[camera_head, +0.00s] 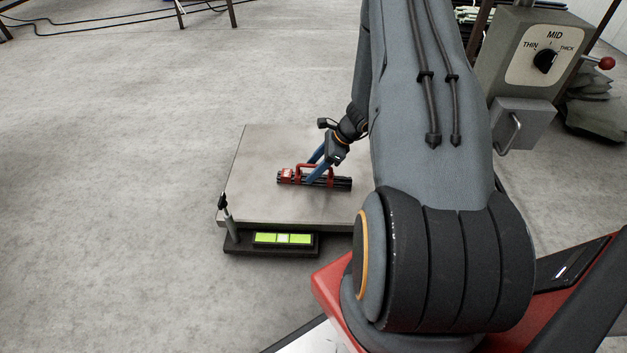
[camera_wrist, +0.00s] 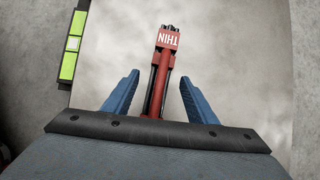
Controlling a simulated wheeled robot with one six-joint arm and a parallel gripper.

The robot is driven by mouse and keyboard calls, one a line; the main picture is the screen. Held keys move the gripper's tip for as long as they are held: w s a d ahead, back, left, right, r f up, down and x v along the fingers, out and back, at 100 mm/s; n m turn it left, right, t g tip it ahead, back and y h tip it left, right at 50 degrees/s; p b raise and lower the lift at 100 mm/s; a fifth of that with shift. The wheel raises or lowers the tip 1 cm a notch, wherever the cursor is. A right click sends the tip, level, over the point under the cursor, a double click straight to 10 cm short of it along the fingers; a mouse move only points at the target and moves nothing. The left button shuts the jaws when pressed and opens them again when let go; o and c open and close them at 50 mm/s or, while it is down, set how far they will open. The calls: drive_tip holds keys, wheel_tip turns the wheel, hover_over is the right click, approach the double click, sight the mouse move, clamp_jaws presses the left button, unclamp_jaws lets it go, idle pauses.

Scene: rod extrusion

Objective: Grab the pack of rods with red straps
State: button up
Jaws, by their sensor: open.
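The pack of dark rods with red straps (camera_head: 341,183) lies on a grey platform (camera_head: 262,160) in the head view. It has a red handle along its top and a red end label. In the wrist view the pack (camera_wrist: 166,60) points away from me, and its label reads "THIN". My gripper (camera_head: 313,176) is over the pack, with its blue fingers pointing down at it. In the wrist view my gripper (camera_wrist: 158,82) is open, with one finger on each side of the red handle and gaps between. The near end of the pack is hidden by the gripper body.
The platform has a panel with green lights (camera_head: 284,238) at its front and a short post (camera_head: 226,212) at its front left corner. A grey machine with a THIN/MID/THICK dial (camera_head: 546,60) stands at the right.

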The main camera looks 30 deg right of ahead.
sight(307, 174)
drive_tip(key=b+x, duration=0.1)
drive_tip(key=x, duration=0.2)
drive_tip(key=shift+w+a+f+b, duration=0.1)
drive_tip(key=shift+w+f+b, duration=0.05)
drive_tip(key=shift+f+b, duration=0.15)
drive_tip(key=shift+r, duration=0.1)
drive_tip(key=shift+c, duration=0.3)
clamp_jaws()
drive_tip(key=shift+r, duration=0.1)
